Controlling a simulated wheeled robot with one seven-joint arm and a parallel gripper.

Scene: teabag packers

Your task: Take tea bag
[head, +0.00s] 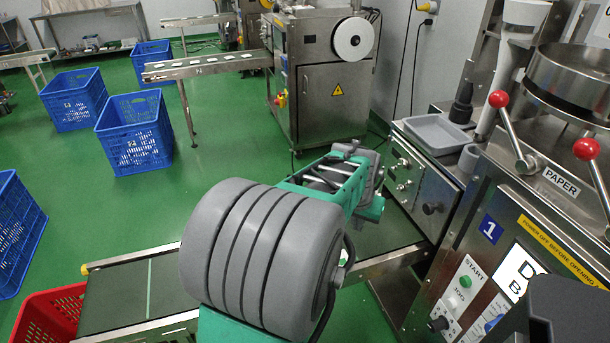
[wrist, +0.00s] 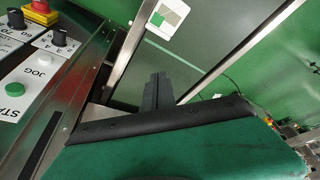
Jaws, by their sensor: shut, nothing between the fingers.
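A white tea bag (wrist: 158,33) with a green and tan printed patch shows at the top of the wrist view. It appears to lie on the dark conveyor belt (wrist: 193,70), beside a metal rail. My gripper (wrist: 157,78) is shut and empty, its dark fingers pointing up in the picture. The tea bag is beyond the fingertips, apart from them. In the head view my arm covers the middle of the belt (head: 115,295), and I cannot make out the tea bag or the fingers there.
The packing machine (head: 475,250) with buttons and red-knobbed levers stands close at right. A red crate (head: 48,318) stands at the belt's left end. Blue crates (head: 135,132) stand on the open green floor at left. A second packer (head: 325,95) is behind.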

